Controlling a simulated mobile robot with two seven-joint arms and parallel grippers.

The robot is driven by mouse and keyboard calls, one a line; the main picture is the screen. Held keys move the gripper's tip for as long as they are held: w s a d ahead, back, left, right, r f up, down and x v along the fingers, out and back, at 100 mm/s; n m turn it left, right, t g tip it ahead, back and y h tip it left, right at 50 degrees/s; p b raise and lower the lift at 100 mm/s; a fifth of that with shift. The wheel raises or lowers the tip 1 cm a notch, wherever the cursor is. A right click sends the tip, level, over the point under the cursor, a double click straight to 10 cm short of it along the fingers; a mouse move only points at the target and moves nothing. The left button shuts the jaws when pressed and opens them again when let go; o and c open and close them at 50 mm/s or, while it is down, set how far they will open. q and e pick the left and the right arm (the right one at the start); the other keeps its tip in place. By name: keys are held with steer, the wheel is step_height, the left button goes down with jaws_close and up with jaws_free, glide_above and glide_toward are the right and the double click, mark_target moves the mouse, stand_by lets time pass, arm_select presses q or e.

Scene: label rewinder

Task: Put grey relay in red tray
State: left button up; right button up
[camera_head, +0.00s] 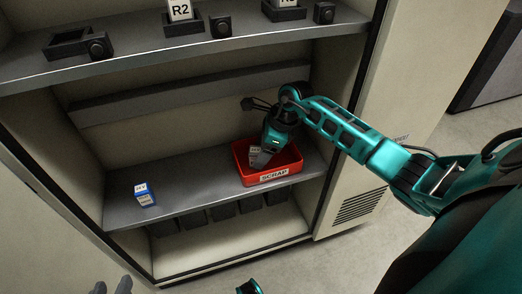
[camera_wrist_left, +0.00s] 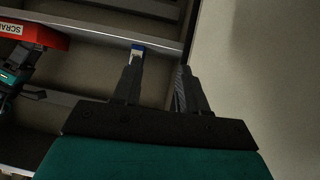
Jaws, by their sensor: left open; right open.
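The red tray (camera_head: 284,172), labelled SCRAP, stands on the lower shelf; part of it shows at the upper left of the left wrist view (camera_wrist_left: 48,36). A small grey piece with a pale label (camera_head: 253,153), seemingly the grey relay, is inside the tray at its left side, partly hidden by the gripper. My right gripper (camera_head: 262,158) points down into the tray, open, beside that piece; whether they touch cannot be told. My left gripper (camera_head: 112,286) is open and empty at the bottom edge of the head view; its fingers also show in the left wrist view (camera_wrist_left: 157,82).
A blue relay with a white label (camera_head: 145,195) stands on the lower shelf's left part. Dark bins stand below. The shelf between blue relay and tray is clear.

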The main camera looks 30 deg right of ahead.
steer(key=p+v, duration=0.2)
steer(key=v, duration=0.4)
steer(key=s+a+r+m+t+y, duration=0.2)
steer(key=a+r+m+t+y, duration=0.3)
steer(key=a+m, duration=0.4)
steer(key=s+a+r+m+t+y, duration=0.1)
steer(key=a+r+m+t+y, duration=0.35)
steer(key=a+m, duration=0.4)
arm_select(q)
steer(key=shift+s+a+r+y, duration=0.2)
steer(key=shift+a+r+y, duration=0.1)
steer(key=shift+r, duration=0.1)
arm_select(e)
steer(key=s+f+m+h, duration=0.5)
steer(key=f+m, duration=0.1)
steer(key=m, duration=0.7)
steer(key=s+f+m+g+h, duration=0.1)
steer(key=s+f+m+h, duration=0.4)
steer(key=m, duration=0.8)
step_height(320, 180, down, 2)
steer(key=shift+s+d+f, duration=0.2)
steer(key=shift+s+d, duration=0.1)
steer(key=shift+s, duration=0.5)
steer(key=shift+m+g, duration=0.25)
